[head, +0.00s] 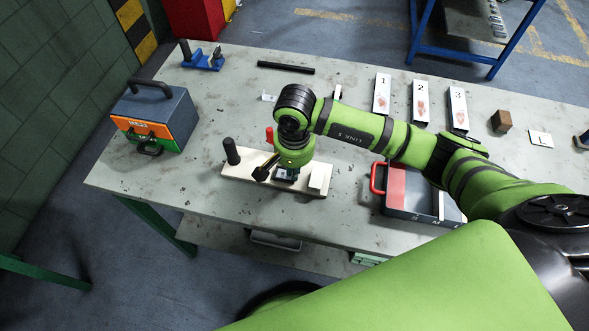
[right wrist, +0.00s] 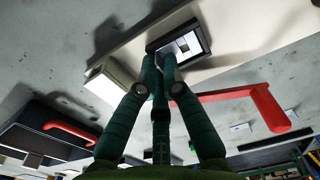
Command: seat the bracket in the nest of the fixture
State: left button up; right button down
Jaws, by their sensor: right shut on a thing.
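The fixture (head: 240,172) is a long cream board near the table's front edge, with a black upright knob at its left, a red lever and a pale block (head: 318,177) at its right. Its board also shows in the right wrist view (right wrist: 232,28). My right gripper (head: 288,168) points down over the board, its fingers (right wrist: 162,68) close together. At the fingertips is a dark square-edged part with a white patch, which I take for the bracket (right wrist: 181,46). The fingers hide part of it, and I cannot tell whether it sits fully in the nest. My left gripper is not in view.
A blue-grey box with an orange and green front (head: 155,118) stands at the left.

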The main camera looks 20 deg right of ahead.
jog(key=shift+s+f+b, duration=0.4)
jog(key=shift+s+f, duration=0.05)
jog(key=shift+f, duration=0.35)
jog(key=c, duration=1.4)
grip_release()
jog(key=shift+w, duration=0.1)
jog(key=shift+a+f, duration=0.1)
jog(key=shift+w+r+p, duration=0.1)
jog(key=shift+r+p, duration=0.55)
jog(key=shift+p, duration=0.2)
jog(key=shift+w+r, duration=0.15)
jog(key=shift+r, duration=0.15)
jog(key=shift+w+r+b, duration=0.1)
jog(key=shift+r+b, duration=1.4)
jog(key=shift+r, duration=4.45)
